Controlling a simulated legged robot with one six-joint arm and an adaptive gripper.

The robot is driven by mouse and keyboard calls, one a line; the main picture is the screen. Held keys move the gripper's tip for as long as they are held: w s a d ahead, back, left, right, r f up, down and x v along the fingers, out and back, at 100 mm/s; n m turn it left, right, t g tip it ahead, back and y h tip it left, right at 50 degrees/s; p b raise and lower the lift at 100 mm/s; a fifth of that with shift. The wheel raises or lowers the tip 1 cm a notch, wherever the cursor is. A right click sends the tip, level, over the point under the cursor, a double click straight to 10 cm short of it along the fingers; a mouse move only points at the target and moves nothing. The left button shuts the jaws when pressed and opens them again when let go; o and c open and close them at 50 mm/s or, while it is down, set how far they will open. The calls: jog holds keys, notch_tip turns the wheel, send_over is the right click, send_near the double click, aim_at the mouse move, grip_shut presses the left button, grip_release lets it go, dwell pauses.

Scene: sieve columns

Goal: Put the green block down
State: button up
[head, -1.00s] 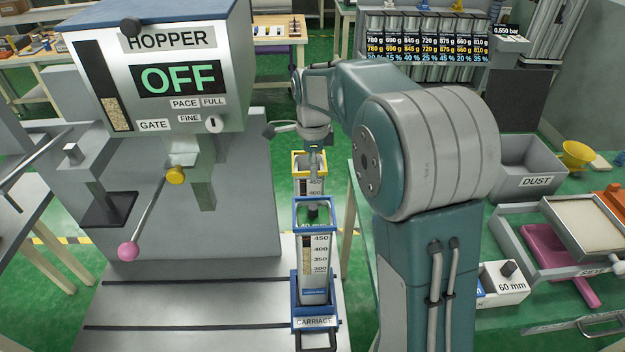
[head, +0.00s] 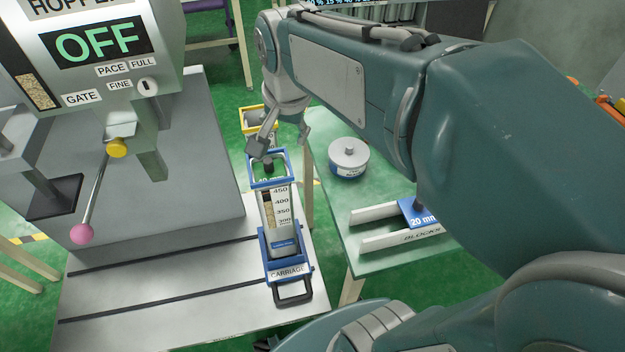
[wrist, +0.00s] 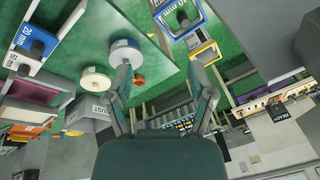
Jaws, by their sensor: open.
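The green block (head: 268,180), marked 40 mm with a dark knob on top, sits in the blue top frame of the clear column in the carriage. It also shows at the top of the wrist view (wrist: 180,18). My gripper (head: 281,142) is open, its two fingers spread and nothing between them. It is just behind and above the blue frame, apart from the block. The wrist view shows the empty fingers (wrist: 161,75) with the block away from them. The column (head: 276,215) stands upright in the blue carriage (head: 288,270).
The hopper (head: 95,60) reads OFF, its gate lever at left. A yellow-framed column (head: 258,120) stands behind.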

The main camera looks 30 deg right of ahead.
jog(key=s+f+n+t, duration=0.2)
jog(key=s+n, duration=0.6)
jog(key=s, duration=0.4)
jog(key=shift+n, duration=0.4)
dwell(1.7)
